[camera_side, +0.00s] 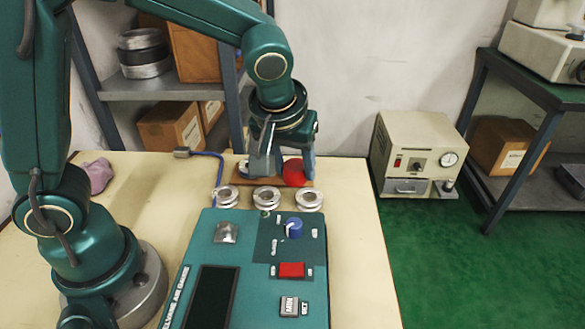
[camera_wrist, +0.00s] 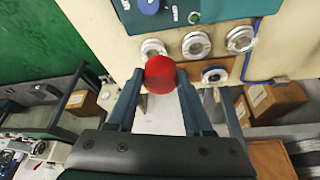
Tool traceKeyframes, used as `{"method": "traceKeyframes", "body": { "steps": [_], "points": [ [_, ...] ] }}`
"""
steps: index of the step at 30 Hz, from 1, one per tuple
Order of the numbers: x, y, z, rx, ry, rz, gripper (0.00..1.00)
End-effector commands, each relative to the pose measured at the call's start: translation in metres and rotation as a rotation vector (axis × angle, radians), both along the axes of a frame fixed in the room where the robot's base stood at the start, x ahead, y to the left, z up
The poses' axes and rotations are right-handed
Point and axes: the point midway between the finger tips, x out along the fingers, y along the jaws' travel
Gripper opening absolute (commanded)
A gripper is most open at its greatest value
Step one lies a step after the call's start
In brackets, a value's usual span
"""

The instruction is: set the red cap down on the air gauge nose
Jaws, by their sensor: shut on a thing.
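The red cap (camera_side: 294,172) is round and held between the fingertips of my gripper (camera_side: 280,178), above the far part of the table and beyond the row of rings. In the wrist view the cap (camera_wrist: 160,74) sits between the tips of the two fingers (camera_wrist: 158,80). The air gauge (camera_side: 200,255) is a teal box with a dark display, a blue knob and a red button. A small round fitting (camera_side: 265,213) stands at its far edge and also shows in the wrist view (camera_wrist: 194,17); I cannot tell for sure that it is the nose.
Three silver rings (camera_side: 266,197) lie in a row between the gauge and my gripper. A brown board (camera_side: 228,170) with another ring lies behind them, partly hidden. A beige instrument (camera_side: 419,150) stands right of the table.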

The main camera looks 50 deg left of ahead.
Motion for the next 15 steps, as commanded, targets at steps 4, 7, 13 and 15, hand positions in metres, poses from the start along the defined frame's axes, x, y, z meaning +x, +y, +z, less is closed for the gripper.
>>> {"method": "traceKeyframes", "body": {
  "steps": [4,7,13,15],
  "points": [
    [-0.044,0.008,0.001,0.0,-0.003,0.183,0.0],
    [-0.078,0.016,0.006,0.0,-0.005,0.304,0.0],
    [-0.12,0.025,0.014,-0.002,-0.005,0.397,0.0],
    [-0.126,0.025,0.016,-0.002,-0.004,0.388,0.0]
  ]
}}
